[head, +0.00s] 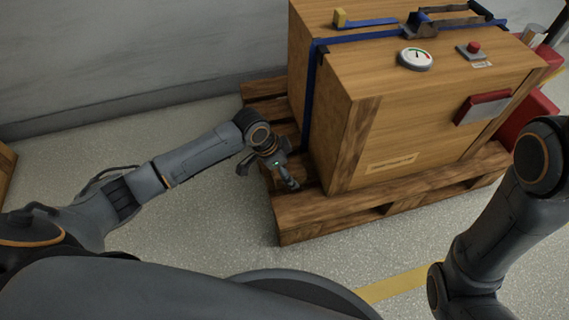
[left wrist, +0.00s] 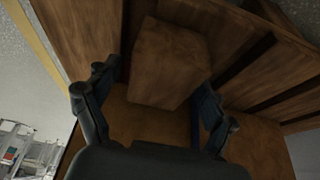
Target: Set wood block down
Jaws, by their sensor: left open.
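In the left wrist view a plain brown wood block (left wrist: 168,62) stands out between and just beyond my two fingers. My left gripper (left wrist: 155,98) is open, with one finger on each side of the block. I cannot tell whether either finger touches it. In the head view my left gripper (head: 267,176) is over the left end of the wooden pallet (head: 318,207), beside the large crate. I cannot make out the block in the head view. My right arm shows at the right, but its gripper is out of view.
The large wooden crate (head: 385,125) on the pallet carries a blue strap (head: 309,95), a round gauge (head: 415,58) and a red button (head: 473,47). Red items stand behind at the right. The floor before the pallet is clear, with a yellow line (head: 400,283).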

